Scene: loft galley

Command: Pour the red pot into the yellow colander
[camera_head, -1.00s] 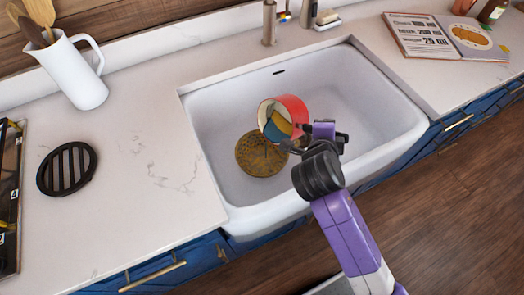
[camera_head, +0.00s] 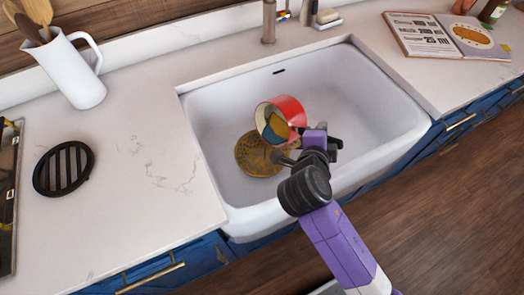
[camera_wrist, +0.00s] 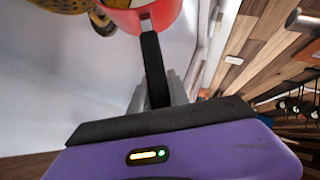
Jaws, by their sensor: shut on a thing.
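The red pot (camera_head: 292,109) is held tilted over the sink, its mouth turned toward the lower left in the head view. Something yellow-brown shows inside it. My gripper (camera_head: 303,134) is shut on the pot at its lower right side, apparently at the handle. The yellow colander (camera_head: 255,158) sits in the sink, below and to the left of the pot, which hides part of it. In the wrist view the red pot (camera_wrist: 150,14) is at the top, in front of the fingers, with the colander's edge (camera_wrist: 65,3) at upper left.
The white sink (camera_head: 365,105) surrounds the colander. A tap (camera_head: 269,22) stands behind it. A black trivet (camera_head: 64,168) and a white jug (camera_head: 70,72) with utensils are on the left counter. An open book (camera_head: 450,36) lies on the right.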

